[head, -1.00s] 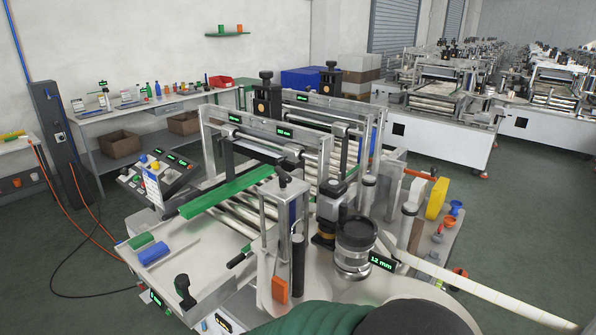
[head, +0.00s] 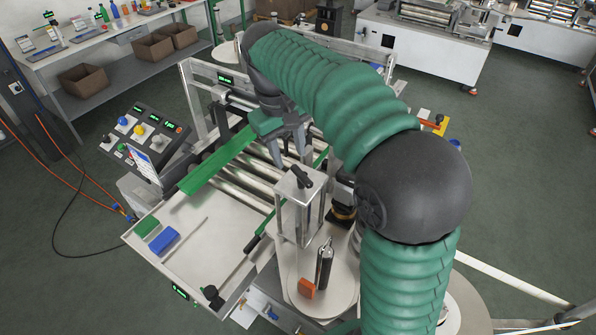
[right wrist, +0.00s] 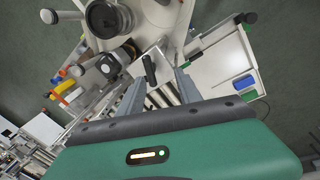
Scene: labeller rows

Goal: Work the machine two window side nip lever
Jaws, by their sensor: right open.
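The machine's metal post frame (head: 300,215) stands at the centre of the head view, with a small black lever handle (head: 300,176) on its top. In the right wrist view this handle (right wrist: 150,69) shows just beyond the fingertips, roughly between them. My right gripper (head: 289,155) is open and empty, pointing down above the rollers and close to the handle; I see no contact. Its two grey fingers (right wrist: 160,88) are spread apart in the wrist view. A black-gripped side lever (head: 252,243) lies left of the post. I cannot tell which handle is the nip lever. My left gripper is not seen.
A long green bar (head: 215,163) crosses the rollers (head: 240,180). A blue block (head: 164,241) and a green block (head: 147,228) lie on the tray. A control panel (head: 145,132) is at left.

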